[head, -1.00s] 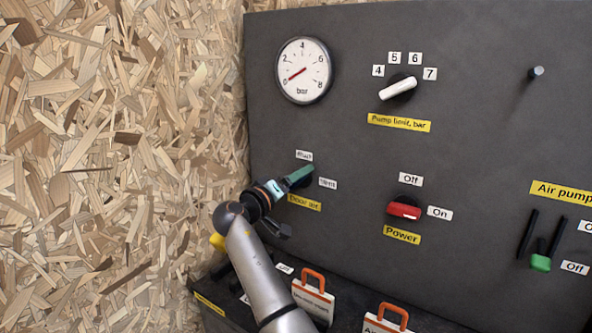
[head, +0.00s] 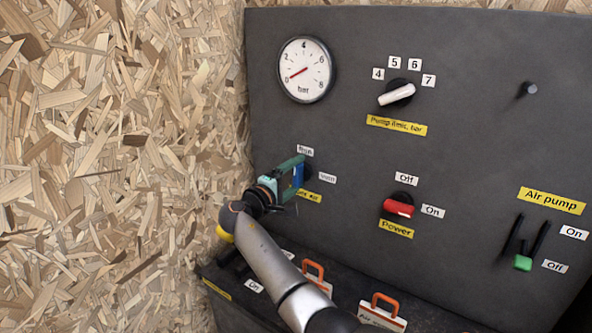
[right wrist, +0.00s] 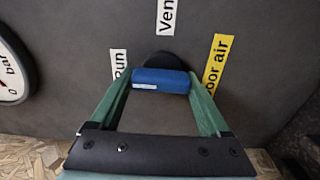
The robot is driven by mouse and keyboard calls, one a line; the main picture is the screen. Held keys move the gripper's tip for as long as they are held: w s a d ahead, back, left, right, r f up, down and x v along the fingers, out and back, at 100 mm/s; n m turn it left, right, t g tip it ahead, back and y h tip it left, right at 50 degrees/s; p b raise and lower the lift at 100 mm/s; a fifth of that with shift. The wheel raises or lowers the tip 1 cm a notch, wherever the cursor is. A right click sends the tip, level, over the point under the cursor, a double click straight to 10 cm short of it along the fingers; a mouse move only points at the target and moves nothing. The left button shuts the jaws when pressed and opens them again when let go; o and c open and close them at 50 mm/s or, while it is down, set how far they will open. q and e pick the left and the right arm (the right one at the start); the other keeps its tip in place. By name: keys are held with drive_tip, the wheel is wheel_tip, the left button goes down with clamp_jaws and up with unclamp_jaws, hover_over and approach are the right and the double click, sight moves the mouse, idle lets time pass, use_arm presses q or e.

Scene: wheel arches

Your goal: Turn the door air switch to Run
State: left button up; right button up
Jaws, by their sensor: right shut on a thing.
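The door air switch has a blue handle (right wrist: 160,80) on a round black base (right wrist: 160,60), on the dark panel. My right gripper's green fingers (right wrist: 162,92) are shut on the handle, one at each end of it, in the right wrist view. That view shows the "Run" label (right wrist: 119,66) on the left, the "Vent" label (right wrist: 167,14) above and the yellow "Door air" label (right wrist: 215,64) on the right. In the head view my right gripper (head: 297,174) partly covers the switch and its yellow label. I cannot tell which label the handle points to. My left gripper is not in view.
A pressure gauge (head: 305,70) reads near zero above the switch. The pump limit knob (head: 397,93), red power switch (head: 398,208) and green air pump lever (head: 523,263) are to the right. Orange-handled tags (head: 383,314) stand below. A chipboard wall (head: 110,150) is close on the left.

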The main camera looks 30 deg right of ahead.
idle(0.3)
drive_tip(key=o, duration=1)
drive_tip(key=shift+o, duration=1)
